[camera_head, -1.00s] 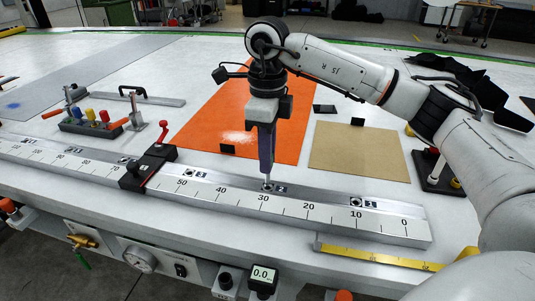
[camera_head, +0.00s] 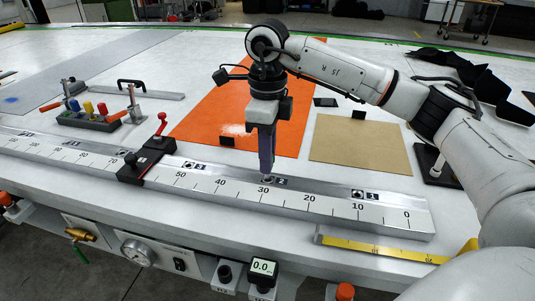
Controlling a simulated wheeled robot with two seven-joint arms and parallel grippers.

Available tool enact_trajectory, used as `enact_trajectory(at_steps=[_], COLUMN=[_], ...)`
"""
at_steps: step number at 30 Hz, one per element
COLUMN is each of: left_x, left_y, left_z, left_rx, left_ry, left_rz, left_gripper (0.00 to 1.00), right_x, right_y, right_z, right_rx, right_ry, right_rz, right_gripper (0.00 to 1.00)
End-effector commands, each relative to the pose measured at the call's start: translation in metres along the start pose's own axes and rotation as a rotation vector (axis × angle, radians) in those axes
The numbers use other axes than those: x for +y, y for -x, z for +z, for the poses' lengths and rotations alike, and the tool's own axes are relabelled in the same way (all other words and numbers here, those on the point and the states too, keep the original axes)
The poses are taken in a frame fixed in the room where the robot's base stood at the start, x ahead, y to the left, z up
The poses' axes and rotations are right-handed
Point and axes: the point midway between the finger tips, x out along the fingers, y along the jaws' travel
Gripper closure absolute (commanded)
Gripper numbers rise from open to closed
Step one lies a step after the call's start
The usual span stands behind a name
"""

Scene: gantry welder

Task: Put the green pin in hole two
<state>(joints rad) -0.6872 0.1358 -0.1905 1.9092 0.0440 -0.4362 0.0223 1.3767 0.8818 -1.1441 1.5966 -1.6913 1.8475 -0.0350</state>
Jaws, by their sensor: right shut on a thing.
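My right gripper (camera_head: 266,172) points straight down over the long metal rail (camera_head: 320,205), at the hole beside label 2 (camera_head: 282,182). It is shut on a pin, which its fingers hide almost wholly. No green shows, but the small rack (camera_head: 88,122) at the left holds blue, yellow and red pins and no green one. The fingertips are just above or at the rail top, and I cannot tell how deep the pin sits in the hole. The hole by label 1 (camera_head: 358,194) is empty. My left gripper is not in view.
A black clamp block with a red handle (camera_head: 160,125) sits across the rail left of hole three. An orange sheet (camera_head: 210,120) and a tan sheet (camera_head: 360,145) lie behind the rail. A yellow ruler (camera_head: 385,249) lies in front. A small display (camera_head: 263,268) reads 0.0.

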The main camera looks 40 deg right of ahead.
Motion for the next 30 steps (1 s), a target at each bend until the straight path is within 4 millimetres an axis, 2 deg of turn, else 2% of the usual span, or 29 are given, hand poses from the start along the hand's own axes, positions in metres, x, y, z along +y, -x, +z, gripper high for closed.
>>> enact_trajectory(at_steps=[13, 14, 18, 26, 30], left_x=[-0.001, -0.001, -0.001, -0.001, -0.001], left_y=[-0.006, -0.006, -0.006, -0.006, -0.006], left_z=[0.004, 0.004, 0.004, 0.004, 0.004], left_rx=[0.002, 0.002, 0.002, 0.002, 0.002], left_ry=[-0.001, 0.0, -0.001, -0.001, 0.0], left_rz=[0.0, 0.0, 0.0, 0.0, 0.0], left_gripper=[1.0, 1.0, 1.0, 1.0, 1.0], right_x=[0.0, 0.0, 0.0, 0.0, 0.0], right_y=[-0.012, -0.012, -0.011, -0.011, 0.0], right_z=[0.0, 0.0, 0.0, 0.0, 0.001], right_rx=[0.0, 0.0, 0.0, 0.0, -0.003], right_ry=[0.0, 0.0, 0.0, 0.0, 0.0], right_rz=[0.0, 0.0, 0.0, 0.0, -0.001], right_gripper=[1.0, 0.82, 0.62, 0.62, 0.62])
